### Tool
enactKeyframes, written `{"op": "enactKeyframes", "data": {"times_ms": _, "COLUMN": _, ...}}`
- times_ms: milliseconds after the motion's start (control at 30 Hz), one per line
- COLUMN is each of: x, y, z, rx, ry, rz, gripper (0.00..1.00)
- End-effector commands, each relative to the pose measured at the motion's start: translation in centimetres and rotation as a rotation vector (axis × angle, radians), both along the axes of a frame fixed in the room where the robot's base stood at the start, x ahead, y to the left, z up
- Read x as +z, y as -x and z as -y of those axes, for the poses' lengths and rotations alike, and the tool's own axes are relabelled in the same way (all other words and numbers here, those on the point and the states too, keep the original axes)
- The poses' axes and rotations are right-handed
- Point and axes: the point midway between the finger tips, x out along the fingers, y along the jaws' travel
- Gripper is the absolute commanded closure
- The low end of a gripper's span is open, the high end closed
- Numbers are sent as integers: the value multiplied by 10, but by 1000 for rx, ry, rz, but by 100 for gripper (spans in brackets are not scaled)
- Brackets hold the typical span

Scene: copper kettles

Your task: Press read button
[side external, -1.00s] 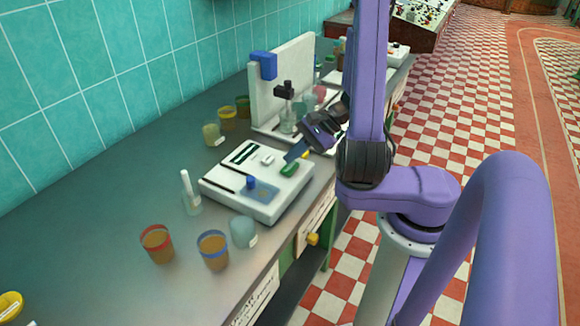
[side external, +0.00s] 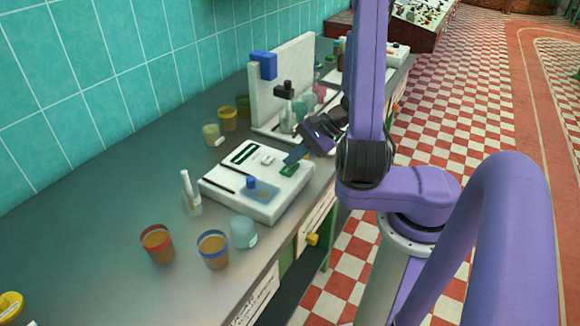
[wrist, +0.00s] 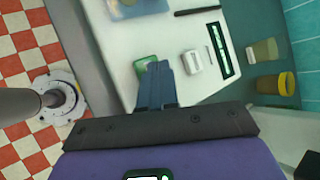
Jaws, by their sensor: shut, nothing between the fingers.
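The white bench instrument (side external: 225,192) sits on the grey counter, with a green button (side external: 290,170) near its right end and a small white button (side external: 267,160) beside it. In the wrist view the green button (wrist: 146,66) is partly behind my fingers, and the white button (wrist: 192,62) stands just to their right. No label naming the read button is legible. My gripper (side external: 290,160) is shut and empty, its blue fingers tilted down at the green button. The fingertips also show in the wrist view (wrist: 159,66). I cannot tell whether they touch the green button.
A white stand (side external: 285,80) rises behind.

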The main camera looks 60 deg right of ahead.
Motion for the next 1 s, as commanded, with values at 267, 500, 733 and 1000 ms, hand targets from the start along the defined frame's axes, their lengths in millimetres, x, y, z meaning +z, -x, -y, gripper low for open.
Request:
{"op": "enactKeyframes", "data": {"times_ms": 267, "x": -3, "y": 0, "z": 0, "rx": 0, "ry": 0, "rz": -1, "gripper": 100}}
{"op": "enactKeyframes", "data": {"times_ms": 500, "x": -5, "y": 0, "z": 0, "rx": -1, "ry": 1, "rz": 0, "gripper": 100}}
{"op": "enactKeyframes", "data": {"times_ms": 733, "x": -4, "y": 0, "z": 0, "rx": -1, "ry": 1, "rz": 0, "gripper": 100}}
{"op": "enactKeyframes", "data": {"times_ms": 1000, "x": 6, "y": 0, "z": 1, "rx": -1, "ry": 3, "rz": 1, "gripper": 100}}
